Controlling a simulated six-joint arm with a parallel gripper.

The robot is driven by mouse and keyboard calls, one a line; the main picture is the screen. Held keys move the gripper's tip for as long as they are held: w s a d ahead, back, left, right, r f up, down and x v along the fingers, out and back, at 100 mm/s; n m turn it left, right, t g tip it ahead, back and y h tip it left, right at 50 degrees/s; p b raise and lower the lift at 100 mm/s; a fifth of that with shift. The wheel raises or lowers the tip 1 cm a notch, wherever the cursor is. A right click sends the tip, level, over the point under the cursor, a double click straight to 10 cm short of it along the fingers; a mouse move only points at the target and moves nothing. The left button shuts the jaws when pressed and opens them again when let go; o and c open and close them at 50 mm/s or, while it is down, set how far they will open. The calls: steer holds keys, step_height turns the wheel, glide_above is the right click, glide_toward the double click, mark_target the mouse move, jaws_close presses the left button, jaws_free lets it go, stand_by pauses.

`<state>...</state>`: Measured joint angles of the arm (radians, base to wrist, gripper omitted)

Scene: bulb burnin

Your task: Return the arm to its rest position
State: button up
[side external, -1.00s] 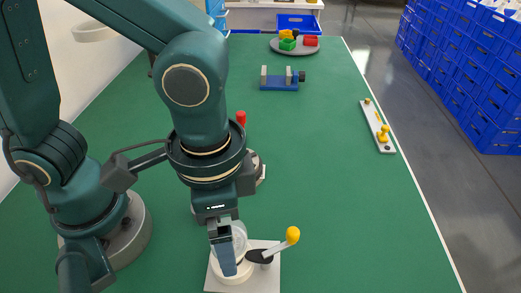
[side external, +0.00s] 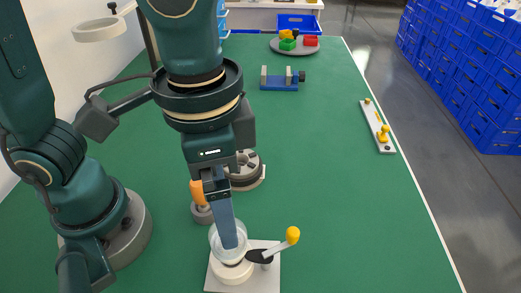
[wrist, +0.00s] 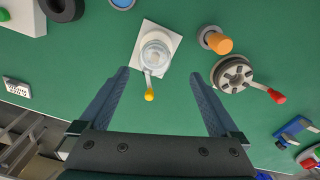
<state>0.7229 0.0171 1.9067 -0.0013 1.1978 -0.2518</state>
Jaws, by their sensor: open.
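My gripper (side external: 229,243) is open and empty, pointing down. In the side view its visible finger overlaps a clear, rounded glass piece (side external: 214,241) on a white round holder (side external: 232,274). In the wrist view my gripper (wrist: 160,77) has its two fingers wide apart, with nothing between them but green table and a yellow lever knob farther below. The glass piece (wrist: 155,52) shows beyond the fingertips on its white square plate (wrist: 172,36), apart from both fingers. My arm is raised over the table, partly cropped at the top of the side view.
A yellow-knobbed lever (side external: 292,236) stands beside the holder. An orange-capped post (wrist: 219,44) and a dark round fixture with red handle (wrist: 233,74) stand close by. A blue vise (side external: 279,82) and round tray (side external: 272,45) are farther back.

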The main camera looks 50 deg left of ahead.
steer(key=w+a+r+n+t, duration=0.1)
steer(key=a+n+t, duration=0.4)
steer(key=a, duration=0.8)
steer(key=shift+w+a+r, duration=0.2)
steer(key=shift+w+a, duration=0.15)
steer(key=shift+w, duration=0.1)
stand_by(0.6)
